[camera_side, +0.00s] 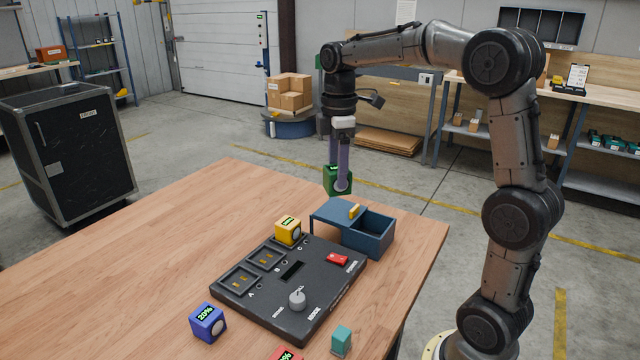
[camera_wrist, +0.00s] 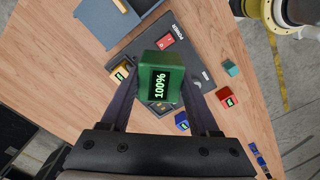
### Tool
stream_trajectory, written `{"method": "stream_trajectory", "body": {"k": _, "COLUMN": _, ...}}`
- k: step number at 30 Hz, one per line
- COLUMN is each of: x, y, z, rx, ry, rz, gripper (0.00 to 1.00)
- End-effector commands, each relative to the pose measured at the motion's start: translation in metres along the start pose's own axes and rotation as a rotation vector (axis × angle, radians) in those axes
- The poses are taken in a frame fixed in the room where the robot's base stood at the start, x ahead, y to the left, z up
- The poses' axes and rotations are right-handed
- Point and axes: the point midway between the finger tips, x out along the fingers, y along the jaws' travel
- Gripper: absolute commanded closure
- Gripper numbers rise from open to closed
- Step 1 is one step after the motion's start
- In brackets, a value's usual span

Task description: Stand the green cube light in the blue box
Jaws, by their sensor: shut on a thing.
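The blue box (camera_side: 378,238) stands on the table behind the dark panel. Its lid (camera_side: 335,214), with a yellow handle (camera_side: 354,211), covers the left part, and the right part is open; no object shows in the visible part. The wrist view cuts off the box (camera_wrist: 104,28) at the top.
A dark charging panel (camera_side: 285,325) with square bays, a knob and a red switch lies before the box. A yellow cube (camera_side: 288,230) sits at its far end. A blue cube (camera_side: 208,322), a red cube (camera_side: 284,354) and a teal block (camera_side: 341,340) stand nearer. The table's left side is clear.

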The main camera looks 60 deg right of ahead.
Motion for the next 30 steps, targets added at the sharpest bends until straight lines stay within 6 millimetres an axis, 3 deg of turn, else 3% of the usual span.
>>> {"method": "stream_trajectory", "body": {"k": 1, "x": -0.001, "y": 0.012, "z": 0.016, "rx": 0.116, "ry": 0.001, "rz": 0.002, "gripper": 1.0}}
{"method": "stream_trajectory", "body": {"k": 6, "x": 0.0, "y": 0.037, "z": 0.059, "rx": 0.455, "ry": 0.001, "rz": 0.003, "gripper": 1.0}}
{"method": "stream_trajectory", "body": {"k": 16, "x": 0.001, "y": 0.059, "z": 0.114, "rx": 0.85, "ry": 0.002, "rz": 0.002, "gripper": 1.0}}
{"method": "stream_trajectory", "body": {"k": 30, "x": 0.091, "y": 0.057, "z": 0.11, "rx": 0.833, "ry": -0.001, "rz": -0.001, "gripper": 1.0}}
